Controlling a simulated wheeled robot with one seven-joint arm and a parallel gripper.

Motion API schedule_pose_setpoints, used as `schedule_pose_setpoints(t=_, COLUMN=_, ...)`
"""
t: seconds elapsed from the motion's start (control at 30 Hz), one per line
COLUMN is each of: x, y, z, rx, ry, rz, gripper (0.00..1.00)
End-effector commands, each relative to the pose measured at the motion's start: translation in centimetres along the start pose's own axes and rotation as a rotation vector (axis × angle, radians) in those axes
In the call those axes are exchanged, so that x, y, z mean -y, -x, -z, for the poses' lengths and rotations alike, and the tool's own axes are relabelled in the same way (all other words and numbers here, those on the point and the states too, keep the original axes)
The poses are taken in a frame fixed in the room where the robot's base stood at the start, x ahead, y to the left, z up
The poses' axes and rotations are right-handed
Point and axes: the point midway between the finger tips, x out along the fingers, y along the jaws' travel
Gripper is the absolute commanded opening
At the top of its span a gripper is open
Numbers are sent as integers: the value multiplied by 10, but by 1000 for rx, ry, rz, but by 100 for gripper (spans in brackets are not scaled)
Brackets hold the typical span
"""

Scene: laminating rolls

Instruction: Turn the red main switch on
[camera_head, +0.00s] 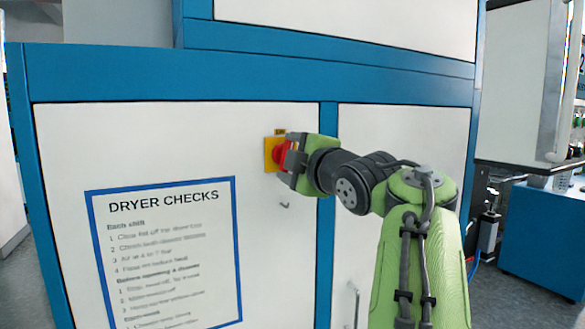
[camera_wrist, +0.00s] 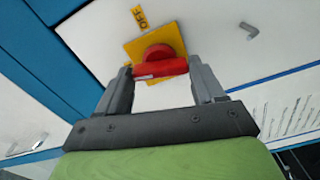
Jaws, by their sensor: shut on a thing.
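The red main switch (camera_head: 280,153) sits on a yellow square plate (camera_head: 268,154) on the white panel of the blue-framed cabinet. In the wrist view the switch (camera_wrist: 159,64) has a red bar handle across a round red base, on the yellow plate (camera_wrist: 172,36). A yellow label (camera_wrist: 140,16) reading "OFF" is beside the plate. My gripper (camera_head: 291,160) is at the switch, its two grey fingers on either end of the red handle; it also shows in the wrist view (camera_wrist: 160,72). It is shut on the handle.
A blue-bordered "DRYER CHECKS" sheet (camera_head: 170,255) is on the panel at the lower left. A small grey hook (camera_head: 285,205) sticks out below the switch. A metal door handle (camera_head: 354,305) is lower right. A blue cabinet (camera_head: 543,235) stands at the right.

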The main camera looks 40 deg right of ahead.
Motion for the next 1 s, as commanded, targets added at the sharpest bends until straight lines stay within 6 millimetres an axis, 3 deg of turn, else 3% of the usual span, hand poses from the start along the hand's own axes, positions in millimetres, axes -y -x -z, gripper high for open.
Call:
schedule_pose_setpoints(t=0.4, x=2, y=0, z=-1, rx=0, ry=216, rz=5, gripper=38)
schedule_pose_setpoints(t=1.0, x=2, y=-1, z=0, rx=-1, ry=258, rz=7, gripper=38)
